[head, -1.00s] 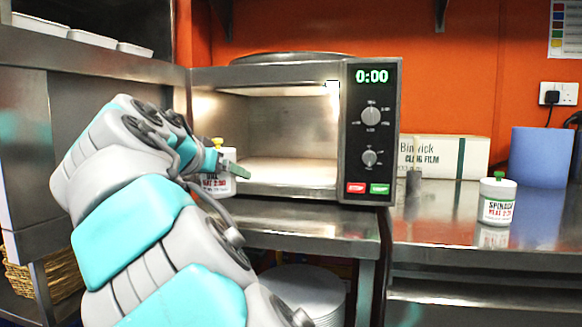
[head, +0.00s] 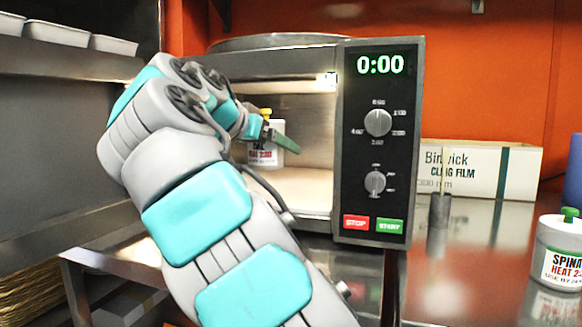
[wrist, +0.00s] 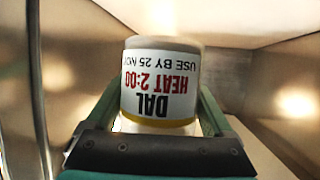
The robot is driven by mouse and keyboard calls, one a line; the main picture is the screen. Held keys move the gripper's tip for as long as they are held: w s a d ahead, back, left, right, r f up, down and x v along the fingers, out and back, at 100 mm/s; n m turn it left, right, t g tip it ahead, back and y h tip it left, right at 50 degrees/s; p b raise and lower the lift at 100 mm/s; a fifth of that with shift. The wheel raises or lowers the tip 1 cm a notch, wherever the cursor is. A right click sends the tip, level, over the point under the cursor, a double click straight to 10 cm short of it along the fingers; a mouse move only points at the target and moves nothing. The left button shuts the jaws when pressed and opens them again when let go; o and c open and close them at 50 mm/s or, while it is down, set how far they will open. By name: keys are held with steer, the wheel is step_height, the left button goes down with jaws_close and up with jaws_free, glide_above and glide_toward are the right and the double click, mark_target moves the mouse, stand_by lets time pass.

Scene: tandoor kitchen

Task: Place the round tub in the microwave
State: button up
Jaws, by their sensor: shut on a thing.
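The round tub (head: 267,153) is white with a yellow knob on its lid and a label reading DAL, HEAT 2:00. My gripper (head: 275,138) is shut on it and holds it inside the mouth of the open microwave (head: 374,205). In the wrist view the tub (wrist: 160,85) sits between the two green fingers, with the cavity's metal walls around it. The tub looks upright and above the cavity floor in the head view; its far side is hidden. The microwave display reads 0:00. My arm covers the cavity's left part.
A second white tub (head: 560,262) with a green knob, labelled SPINA..., stands on the steel counter at right. A cling film box (head: 480,170) lies behind it. A dark upright holder (head: 439,210) stands close to the microwave's right side. Shelf trays (head: 57,34) are at upper left.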

steer(key=w+d+p, duration=0.4)
steer(key=w, duration=0.6)
steer(key=shift+w+f+b, duration=0.15)
steer(key=shift+f+b, duration=0.5)
steer(key=shift+f, duration=0.9)
steer(key=shift+w+f+b, duration=0.15)
steer(key=shift+f+b, duration=0.5)
steer(key=shift+f, duration=0.85)
steer(key=shift+w+f, duration=0.25)
steer(key=shift+f, duration=0.15)
steer(key=o, duration=1.4)
steer(key=shift+f, duration=0.1)
steer(key=shift+o, duration=0.2)
steer(key=v, duration=1.2)
steer(key=shift+b, duration=0.35)
